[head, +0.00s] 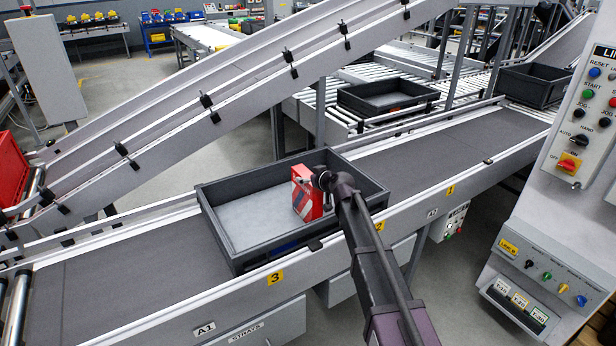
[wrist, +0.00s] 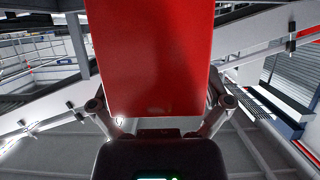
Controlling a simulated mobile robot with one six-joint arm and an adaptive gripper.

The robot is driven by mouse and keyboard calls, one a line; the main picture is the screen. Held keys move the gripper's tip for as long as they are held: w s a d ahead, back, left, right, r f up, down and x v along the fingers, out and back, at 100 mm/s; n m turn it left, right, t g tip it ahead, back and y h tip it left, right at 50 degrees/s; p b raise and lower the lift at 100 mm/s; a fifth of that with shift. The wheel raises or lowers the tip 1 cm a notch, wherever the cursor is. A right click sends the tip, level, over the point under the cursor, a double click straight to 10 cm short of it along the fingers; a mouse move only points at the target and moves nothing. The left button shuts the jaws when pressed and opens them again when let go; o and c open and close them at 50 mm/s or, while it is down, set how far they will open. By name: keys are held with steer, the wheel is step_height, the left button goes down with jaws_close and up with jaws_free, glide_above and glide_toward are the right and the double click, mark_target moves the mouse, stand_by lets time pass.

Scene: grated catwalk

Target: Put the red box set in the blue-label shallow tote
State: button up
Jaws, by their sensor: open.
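The red box set (head: 307,193), red with a striped white-and-dark face, is upright inside the right part of a shallow dark grey tote (head: 235,254). A blue label (head: 286,247) shows partly on the tote's near wall. My gripper (head: 322,180) is at the box's right side, over the tote. In the wrist view the red box (wrist: 150,55) fills the middle, with the open fingers of my gripper (wrist: 160,108) on either side of its near end. I cannot tell whether the fingers touch it, or whether its base rests fully on the tote floor.
The tote sits on a grey conveyor belt (head: 120,276) with raised side rails. Another dark tote (head: 388,96) stands on rollers behind, and one more (head: 535,84) is at the back right. A control panel (head: 580,130) stands at right. The tote's left part is empty.

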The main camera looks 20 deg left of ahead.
steer(key=p+v, duration=0.4)
steer(key=v, duration=0.8)
stand_by(0.6)
steer(key=s+d+f+m+g+h, duration=0.3)
steer(key=s+d, duration=0.4)
steer(key=d, duration=0.5)
steer(key=s+d+f+m+g+h, duration=0.3)
steer(key=s+d, duration=0.5)
steer(key=d, duration=0.4)
steer(key=s+d+f+m+g+h, duration=0.2)
steer(key=s+d+f+m+h, duration=0.2)
steer(key=s+d, duration=0.3)
steer(key=d+f, duration=0.1)
steer(key=d, duration=0.4)
steer(key=shift+s+d+f+g, duration=0.15)
steer(key=shift+d+f+g, duration=0.1)
steer(key=shift+g, duration=0.15)
